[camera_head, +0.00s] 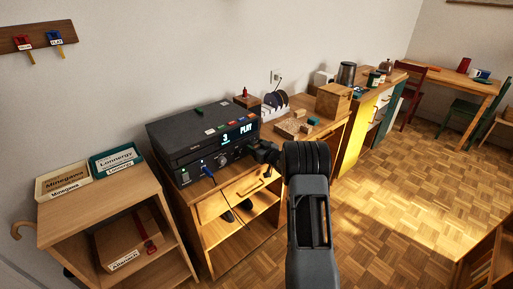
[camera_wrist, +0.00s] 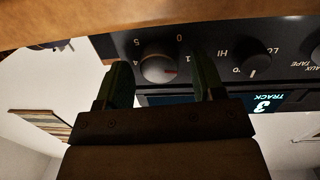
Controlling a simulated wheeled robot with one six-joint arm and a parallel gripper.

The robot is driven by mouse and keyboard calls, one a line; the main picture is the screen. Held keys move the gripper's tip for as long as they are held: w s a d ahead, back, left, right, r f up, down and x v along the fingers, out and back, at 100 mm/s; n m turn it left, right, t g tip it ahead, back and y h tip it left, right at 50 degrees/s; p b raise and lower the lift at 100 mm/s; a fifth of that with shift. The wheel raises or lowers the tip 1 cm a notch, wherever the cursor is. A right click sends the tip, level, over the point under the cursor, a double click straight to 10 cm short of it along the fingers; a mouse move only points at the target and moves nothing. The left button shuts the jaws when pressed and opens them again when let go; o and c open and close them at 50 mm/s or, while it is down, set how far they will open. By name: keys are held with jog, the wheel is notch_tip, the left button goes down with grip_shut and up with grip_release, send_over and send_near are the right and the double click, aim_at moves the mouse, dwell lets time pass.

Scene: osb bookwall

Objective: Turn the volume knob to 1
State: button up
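The volume knob (camera_wrist: 160,68) is a round silver-grey knob with a red pointer line on the black front panel of the stereo (camera_head: 203,137). The wrist view is upside down; the numbers 0, 1, 4 and 5 show around the knob. The red line points right in that view, slightly below the printed 1; lower marks are hidden. My gripper (camera_wrist: 162,68) is open, with one dark green finger on each side of the knob. Gaps seem to show between fingers and knob; I cannot tell whether either touches. In the head view my gripper (camera_head: 264,153) is at the stereo's right front.
Another knob (camera_wrist: 257,65) sits beside the volume knob. The lit display (camera_head: 238,133) reads 3 and PLAY. A blue plug with a cable (camera_head: 209,171) is in the stereo's front. The wooden cabinet (camera_head: 215,207) is below, and blocks (camera_head: 294,127) lie to the right.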

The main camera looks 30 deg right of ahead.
jog(key=v, duration=1.3)
jog(key=shift+s, duration=0.4)
jog(key=shift+d, duration=0.15)
